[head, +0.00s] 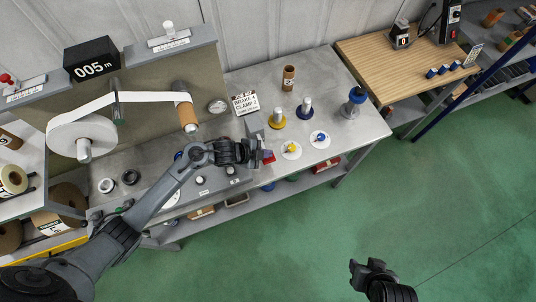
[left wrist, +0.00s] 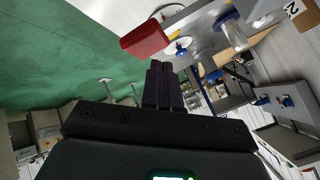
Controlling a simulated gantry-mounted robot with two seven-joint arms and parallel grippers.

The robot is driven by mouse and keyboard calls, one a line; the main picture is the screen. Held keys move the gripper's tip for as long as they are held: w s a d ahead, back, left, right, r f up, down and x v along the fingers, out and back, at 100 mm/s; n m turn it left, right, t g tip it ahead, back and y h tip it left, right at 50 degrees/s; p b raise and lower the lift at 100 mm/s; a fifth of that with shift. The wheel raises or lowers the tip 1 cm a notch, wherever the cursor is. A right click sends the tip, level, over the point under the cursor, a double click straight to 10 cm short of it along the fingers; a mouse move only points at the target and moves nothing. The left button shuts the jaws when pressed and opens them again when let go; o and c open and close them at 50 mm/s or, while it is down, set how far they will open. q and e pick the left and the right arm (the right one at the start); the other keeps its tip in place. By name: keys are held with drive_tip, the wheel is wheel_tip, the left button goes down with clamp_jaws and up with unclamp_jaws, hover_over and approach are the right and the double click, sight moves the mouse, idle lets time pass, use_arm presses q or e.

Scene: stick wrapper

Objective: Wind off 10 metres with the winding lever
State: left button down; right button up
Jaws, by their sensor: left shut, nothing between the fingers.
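A black counter box (head: 92,60) reads 005 m. A white roll (head: 82,138) feeds a white strip (head: 135,98) across to a brown core (head: 187,115) on the machine. My left gripper (head: 262,154) is shut and empty at the bench's front, right beside a red handle-like piece (head: 268,157). In the left wrist view the shut fingertips (left wrist: 161,68) point close below a red block (left wrist: 146,37); I cannot tell whether they touch. I cannot make out for certain which part is the winding lever. My right gripper (head: 366,268) hangs over the green floor, away from the bench.
A brake clamp sign (head: 245,103), a brown tube (head: 288,78) and several spindles with coloured bases stand on the grey bench (head: 335,105). A gauge (head: 217,106) sits by the brown core. A wooden table (head: 385,55) adjoins at the back right. The green floor (head: 460,180) is clear.

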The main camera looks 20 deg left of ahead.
use_arm(q)
drive_tip(key=shift+r, duration=0.15)
drive_tip(key=shift+r, duration=0.2)
wheel_tip(320, 180, up, 4)
drive_tip(key=p, duration=0.5)
drive_tip(key=shift+r, duration=0.2)
idle(2.3)
